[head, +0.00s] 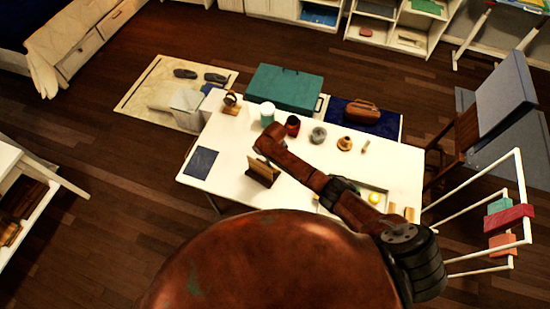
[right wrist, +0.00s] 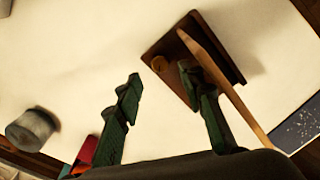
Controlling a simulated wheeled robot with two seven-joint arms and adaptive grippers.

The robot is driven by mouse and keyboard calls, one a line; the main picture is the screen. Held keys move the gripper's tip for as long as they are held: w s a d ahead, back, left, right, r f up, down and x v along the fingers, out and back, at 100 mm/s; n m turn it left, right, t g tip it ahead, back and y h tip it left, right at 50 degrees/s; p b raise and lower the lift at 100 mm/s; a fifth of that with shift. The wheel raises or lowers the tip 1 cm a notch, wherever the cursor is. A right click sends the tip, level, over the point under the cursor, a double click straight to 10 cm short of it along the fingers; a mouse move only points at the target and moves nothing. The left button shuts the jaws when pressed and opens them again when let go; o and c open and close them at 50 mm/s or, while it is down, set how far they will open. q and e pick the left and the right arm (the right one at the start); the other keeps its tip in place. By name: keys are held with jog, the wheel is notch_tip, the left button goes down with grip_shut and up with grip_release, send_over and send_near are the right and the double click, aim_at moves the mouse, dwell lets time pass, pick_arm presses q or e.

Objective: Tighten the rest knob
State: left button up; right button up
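A brown wooden rest (head: 262,172) stands on the white table with its panel tilted. In the right wrist view the rest (right wrist: 222,72) shows a dark base, a long thin panel and a small round knob (right wrist: 158,63) at the base's left edge. My right gripper (head: 265,151) is over the rest; its fingers are hard to make out in the head view. In the right wrist view the gripper (right wrist: 160,80) has its green fingers spread with nothing between them. The right finger overlaps the rest; whether it touches cannot be told. My left gripper is not in view.
On the white table (head: 222,150) are a white-lidded jar (head: 267,113), a dark red jar (head: 292,125), a grey roll (head: 319,134), a dark blue sheet (head: 201,162) and a tray with a yellow ball (head: 375,197). A green case (head: 285,87) lies behind the table.

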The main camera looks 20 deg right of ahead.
aim_at(275, 171)
notch_tip(275, 171, up, 7)
jog(key=shift+r, duration=0.2)
jog(key=shift+a, duration=0.1)
